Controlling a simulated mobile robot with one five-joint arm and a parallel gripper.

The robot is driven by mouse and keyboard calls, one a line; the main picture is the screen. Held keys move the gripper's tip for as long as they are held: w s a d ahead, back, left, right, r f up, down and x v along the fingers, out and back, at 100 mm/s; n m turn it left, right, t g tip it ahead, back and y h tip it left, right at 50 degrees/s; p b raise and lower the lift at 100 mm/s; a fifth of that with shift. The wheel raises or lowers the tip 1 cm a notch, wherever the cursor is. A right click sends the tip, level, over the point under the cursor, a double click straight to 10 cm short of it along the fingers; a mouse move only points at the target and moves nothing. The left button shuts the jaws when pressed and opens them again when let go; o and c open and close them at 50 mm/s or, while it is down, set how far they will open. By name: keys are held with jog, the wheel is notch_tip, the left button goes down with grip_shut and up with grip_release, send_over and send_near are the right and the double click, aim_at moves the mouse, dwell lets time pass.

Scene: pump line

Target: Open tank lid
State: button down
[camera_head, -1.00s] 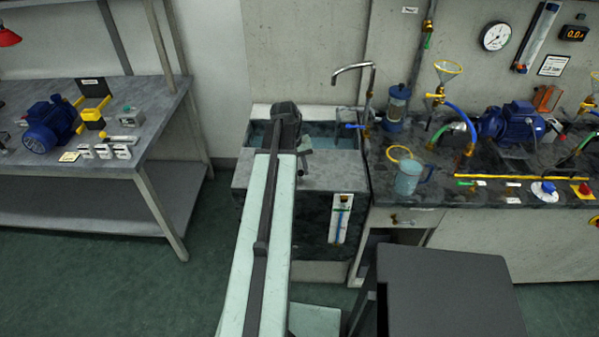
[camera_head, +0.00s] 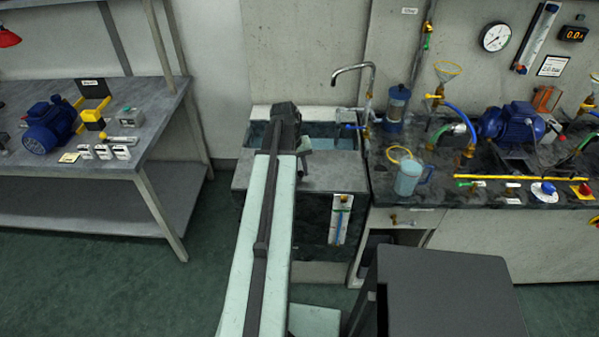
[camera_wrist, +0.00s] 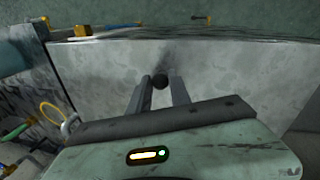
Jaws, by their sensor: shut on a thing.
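The tank lid is a grey mottled slab (camera_wrist: 100,75) that fills the middle of the wrist view. It appears as the grey top (camera_head: 338,172) at the front of the tank in the head view. A dark round knob (camera_wrist: 160,82) sits between my fingertips. My gripper (camera_wrist: 160,88) is shut on this knob. In the head view my arm hides most of the gripper and the knob. The tank (camera_head: 318,218) has an open part behind the slab, with bluish water (camera_head: 335,143) in it. I cannot tell whether the lid is raised.
A tap (camera_head: 352,70) stands behind the tank. To the right, a bench holds a blue-tinted jug (camera_head: 408,180), a blue pump (camera_head: 512,122) and hoses. A dark stool (camera_head: 447,290) stands at the front right. A workbench (camera_head: 165,110) is at the left, with clear floor before it.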

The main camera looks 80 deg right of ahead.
jog(key=shift+s, duration=0.1)
jog(key=shift+a, duration=0.5)
jog(key=w+d, duration=0.2)
jog(key=d, duration=1.7)
jog(key=shift+w, duration=0.1)
jog(key=c, duration=1.2)
grip_release()
